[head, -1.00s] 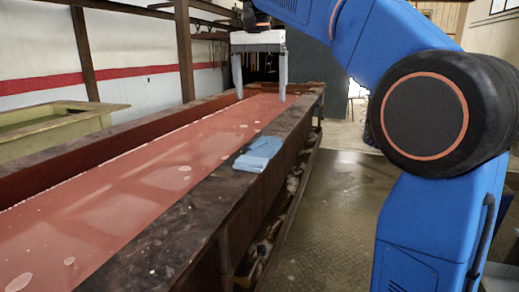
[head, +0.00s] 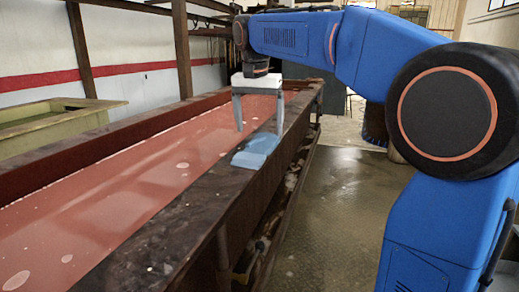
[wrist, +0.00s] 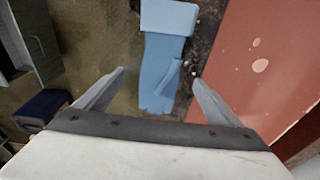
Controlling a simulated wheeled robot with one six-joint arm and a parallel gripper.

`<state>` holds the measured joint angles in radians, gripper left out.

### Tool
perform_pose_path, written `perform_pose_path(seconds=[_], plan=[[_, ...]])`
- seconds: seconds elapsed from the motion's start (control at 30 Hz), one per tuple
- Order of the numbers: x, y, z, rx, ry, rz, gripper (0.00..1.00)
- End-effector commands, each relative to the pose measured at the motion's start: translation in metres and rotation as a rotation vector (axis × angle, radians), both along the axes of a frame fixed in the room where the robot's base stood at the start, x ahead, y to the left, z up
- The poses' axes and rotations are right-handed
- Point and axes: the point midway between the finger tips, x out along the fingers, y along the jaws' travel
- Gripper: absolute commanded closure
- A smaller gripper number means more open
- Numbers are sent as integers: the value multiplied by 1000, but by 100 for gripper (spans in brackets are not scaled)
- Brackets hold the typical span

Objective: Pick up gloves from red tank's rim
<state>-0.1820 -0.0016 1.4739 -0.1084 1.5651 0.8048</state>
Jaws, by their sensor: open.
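The light blue gloves (head: 257,150) lie on the dark near rim (head: 185,215) of the red tank (head: 130,182). In the wrist view the gloves (wrist: 168,55) stretch from the top edge down to between my finger tips. My gripper (head: 259,128) hangs over the rim with its fingers pointing down, one on the tank side and one on the outer side. My gripper (wrist: 158,75) is open and holds nothing. I cannot tell the exact height of the fingertips above the gloves.
A pale yellow-green tank (head: 60,127) stands behind on the left. Dark posts (head: 183,55) rise beyond the red tank. The metal floor (head: 330,215) to the right of the tank is mostly clear. A dark blue object (wrist: 42,108) shows at the left of the wrist view.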

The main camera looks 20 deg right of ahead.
Motion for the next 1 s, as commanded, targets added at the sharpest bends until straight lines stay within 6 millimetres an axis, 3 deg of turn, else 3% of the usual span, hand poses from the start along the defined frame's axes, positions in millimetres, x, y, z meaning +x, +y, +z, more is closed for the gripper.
perform_pose_path(seconds=[0.4,0.7,0.77,0.9,0.93,1.0], plan=[[9,-4,-46,0,1,0,12],[10,-4,-50,0,0,0,12],[10,-4,-50,0,0,0,22],[10,-4,-50,0,0,0,55],[10,-4,-50,0,0,0,60],[10,-4,-50,0,0,0,60]])
